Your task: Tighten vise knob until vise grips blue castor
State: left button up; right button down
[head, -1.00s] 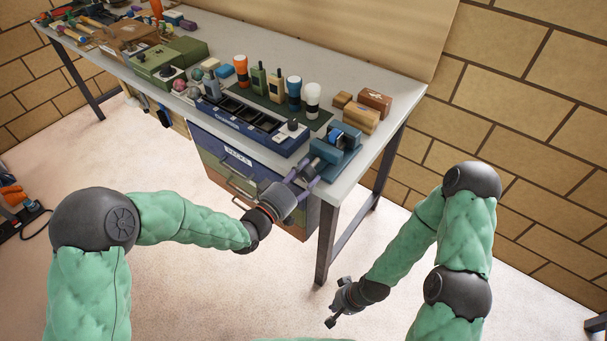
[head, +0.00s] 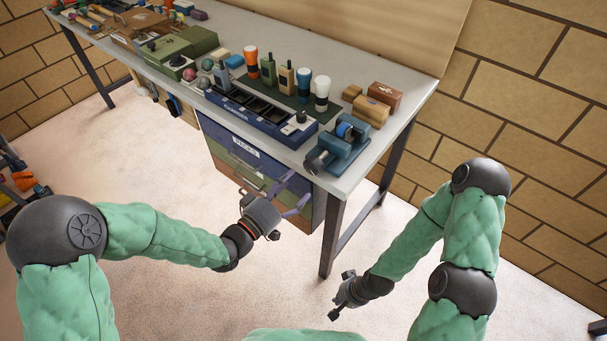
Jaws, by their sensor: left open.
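The teal vise (head: 352,154) stands at the near right corner of the bench top. Its dark round knob (head: 316,161) faces the front edge. The blue castor (head: 345,130) sits between the vise jaws; whether both jaws touch it is too small to tell. My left gripper (head: 293,194) is open and empty, its purple fingers spread. It is in front of the drawers, below and left of the knob, apart from it. My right gripper (head: 346,295) hangs low over the floor, far from the vise; its fingers do not show clearly.
A blue divided tray (head: 252,119) lies left of the vise, with bottles and radios on a green mat (head: 296,106) behind it. Wooden boxes (head: 371,111) stand behind the vise. Under the bench is a drawer unit (head: 240,150); a bench leg (head: 331,240) stands at the corner.

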pick_arm(q)
jog(key=shift+v, duration=1.85)
jog(key=s+a+f+n+g+y+p, duration=0.2)
jog(key=f+g+y, duration=0.45)
jog(key=f, duration=1.35)
jog(key=s+f+g, duration=0.7)
jog(key=s+f, duration=0.4)
jog(key=s, duration=0.2)
jog(key=shift+f+g, duration=0.35)
jog(key=shift+f, duration=0.05)
jog(key=shift+w+a+y, duration=0.1)
jog(key=shift+a+y, duration=0.05)
jog(key=shift+y, duration=0.1)
